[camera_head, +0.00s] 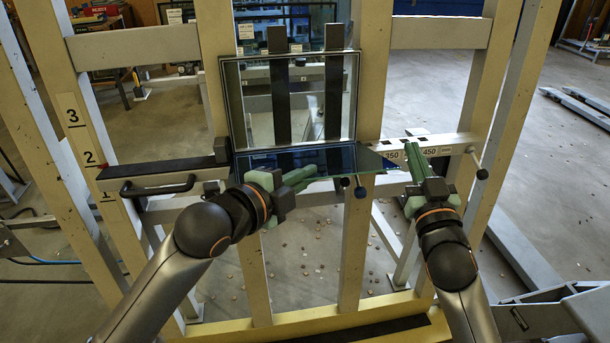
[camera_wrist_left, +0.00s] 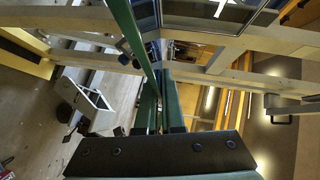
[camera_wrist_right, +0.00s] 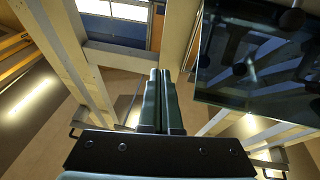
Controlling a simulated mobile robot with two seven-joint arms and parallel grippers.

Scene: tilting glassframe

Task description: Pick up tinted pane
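The tinted pane (camera_head: 340,156) is a dark bluish glass sheet, lying nearly flat in front of the foot of an upright framed glass panel (camera_head: 290,103). My left gripper (camera_head: 312,171) is at the pane's near edge. In the left wrist view the pane shows edge-on as a long green strip (camera_wrist_left: 132,42) running in between the closed fingers (camera_wrist_left: 160,95). My right gripper (camera_head: 411,147) is just beyond the pane's right corner, with its fingers together and nothing visible between them. In the right wrist view the pane (camera_wrist_right: 255,65) is right of the fingers (camera_wrist_right: 161,75), apart from them.
Wooden posts (camera_head: 372,60) and a cross rail (camera_head: 455,146) surround the pane. A black handle (camera_head: 158,187) sits on the left rail. Dark knobs (camera_head: 360,192) are below the pane's near edge. A yellow beam (camera_head: 310,322) runs along the bottom.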

